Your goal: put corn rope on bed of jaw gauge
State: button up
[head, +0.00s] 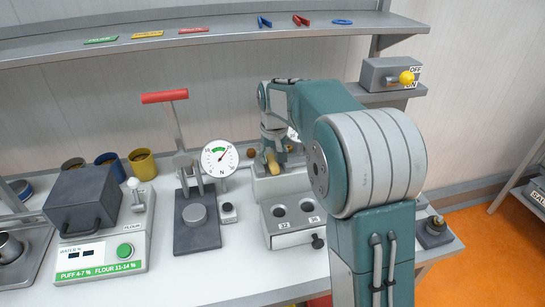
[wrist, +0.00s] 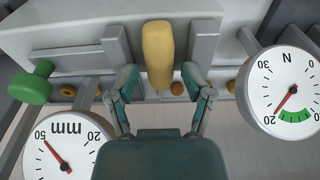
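The corn rope (wrist: 158,55) is a short, thick yellow piece. In the wrist view it lies between two upright grey jaws of the jaw gauge (wrist: 116,45). In the head view it shows as a small yellow shape (head: 272,163) under my gripper, above the front of the gauge. My gripper (wrist: 161,80) has one finger on each side of the rope, with a visible gap on both sides, so it looks open. I cannot tell whether the rope's underside touches the bed. The gauge's mm dial (wrist: 60,145) shows beside my left finger; my arm mostly hides it in the head view.
A force dial marked N (head: 220,158) and a red-handled lever press (head: 165,97) stand left of the gauge. A grey block with wells (head: 293,222) is in front. A shelf (head: 220,38) runs above. A switch box (head: 390,75) is at upper right.

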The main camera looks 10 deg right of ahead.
aim_at(274, 166)
jog(key=shift+r, duration=0.1)
notch_tip(274, 166, up, 13)
jog(key=s, duration=0.1)
jog(key=shift+s, duration=0.3)
jog(key=s+f+t, duration=0.2)
jog(key=s+f, duration=0.1)
jog(key=s, duration=1.2)
jog(key=s+f+t, duration=0.2)
jog(key=s+f, duration=0.1)
jog(key=s, duration=1.2)
jog(key=shift+s+f, duration=0.3)
